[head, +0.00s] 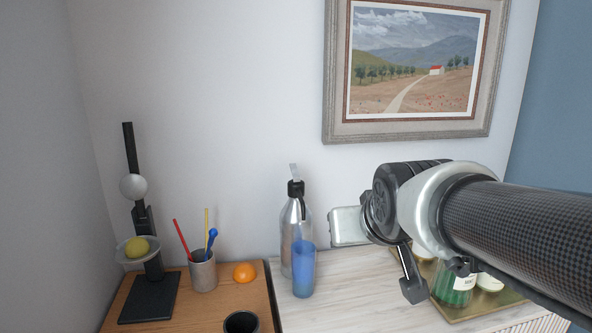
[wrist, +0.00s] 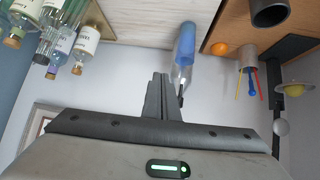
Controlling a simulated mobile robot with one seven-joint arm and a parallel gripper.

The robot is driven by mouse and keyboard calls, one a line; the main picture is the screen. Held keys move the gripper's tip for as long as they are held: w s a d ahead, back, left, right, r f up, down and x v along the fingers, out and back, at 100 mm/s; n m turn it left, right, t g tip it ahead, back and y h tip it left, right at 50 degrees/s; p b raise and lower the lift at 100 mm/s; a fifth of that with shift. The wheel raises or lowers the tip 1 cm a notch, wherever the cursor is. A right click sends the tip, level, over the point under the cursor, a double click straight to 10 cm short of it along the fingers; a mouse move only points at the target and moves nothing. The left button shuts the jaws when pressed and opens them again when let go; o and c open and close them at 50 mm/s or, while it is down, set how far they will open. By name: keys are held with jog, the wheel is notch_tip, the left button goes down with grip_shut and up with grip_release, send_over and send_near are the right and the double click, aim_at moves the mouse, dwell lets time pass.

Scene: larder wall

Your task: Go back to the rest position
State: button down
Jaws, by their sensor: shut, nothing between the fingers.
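My gripper (head: 413,292) hangs in front of the right part of the counter in the head view, with my arm reaching in from the right edge. In the wrist view the two fingers of my gripper (wrist: 160,78) are pressed together with nothing between them. The fingers are apart from the things around them, as far as I can see. The wrist view shows the room upside down, with the pale counter (wrist: 135,18) at the top.
A steel bottle (head: 290,232) and blue glass (head: 304,270) stand left of my gripper. A wooden board (head: 200,312) bears a pen cup (head: 203,272), orange fruit (head: 244,272), dark cup (head: 241,322) and scale (head: 150,298). Corked bottles (wrist: 85,45) stand on the right tray (head: 490,308). A framed painting (head: 415,65) hangs above.

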jog(key=s+d+f+m+g, duration=0.1)
jog(key=s+d+f+g, duration=0.15)
jog(key=s, duration=0.55)
jog(key=s+d+f+g, duration=0.15)
jog(key=s+f, duration=0.25)
jog(key=s, duration=0.4)
notch_tip(320, 180, up, 13)
jog(key=p, duration=1.3)
jog(key=shift+w+a, duration=0.15)
jog(key=shift+a, duration=0.3)
jog(key=shift+r, duration=0.1)
